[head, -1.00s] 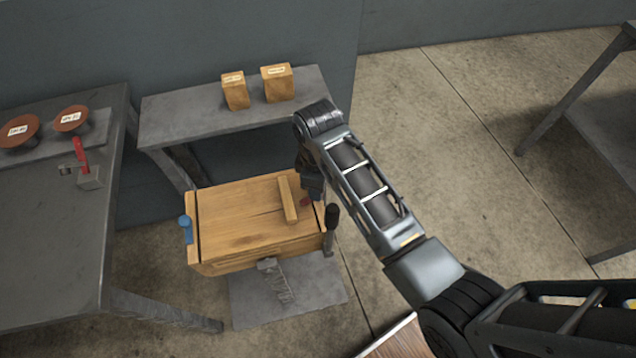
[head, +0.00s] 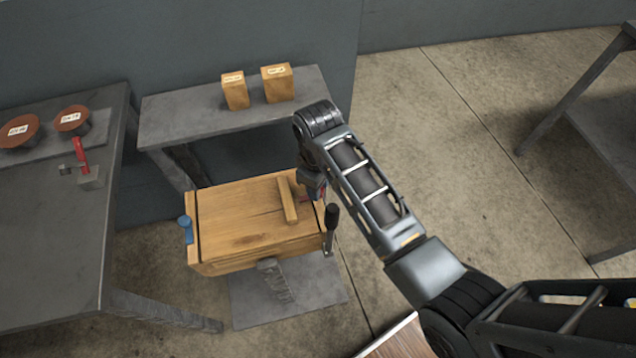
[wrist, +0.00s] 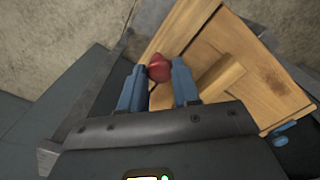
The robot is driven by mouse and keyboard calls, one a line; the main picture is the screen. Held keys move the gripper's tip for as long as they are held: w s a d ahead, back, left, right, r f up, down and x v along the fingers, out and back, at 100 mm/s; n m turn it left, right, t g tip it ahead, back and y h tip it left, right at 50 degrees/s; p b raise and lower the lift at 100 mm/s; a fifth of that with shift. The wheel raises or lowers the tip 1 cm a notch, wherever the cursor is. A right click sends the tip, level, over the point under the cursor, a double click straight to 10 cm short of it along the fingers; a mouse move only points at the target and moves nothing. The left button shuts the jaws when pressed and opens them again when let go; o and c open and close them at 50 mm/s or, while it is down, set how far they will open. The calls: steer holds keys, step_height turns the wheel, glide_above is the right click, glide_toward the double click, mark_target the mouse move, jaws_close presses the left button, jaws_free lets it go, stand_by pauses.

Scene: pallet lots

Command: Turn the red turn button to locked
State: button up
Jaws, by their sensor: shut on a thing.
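The red turn button (wrist: 159,68) sits on the edge of a wooden crate lid, between my fingertips in the wrist view. In the head view only a small red part of it (head: 318,195) shows beside my gripper. My gripper (wrist: 158,76) has blue fingers, one on each side of the button, and is shut on it. The wooden crate (head: 240,222) has a raised wooden bar (head: 288,200) on its lid. A blue turn button (head: 186,228) stands at the crate's left end. Most of the red button is hidden by my gripper in the head view.
A black-handled lever (head: 331,222) stands close by the crate's right side. A grey bench (head: 190,118) with two wooden blocks stands behind. A grey table (head: 60,230) at left carries two brown discs and a red-handled clamp (head: 82,160).

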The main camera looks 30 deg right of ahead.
steer(key=o, duration=1.1)
steer(key=shift+c, duration=0.2)
steer(key=shift+r, duration=0.1)
step_height(320, 180, up, 8)
steer(key=shift+f+b, duration=0.15)
steer(key=shift+b, duration=0.15)
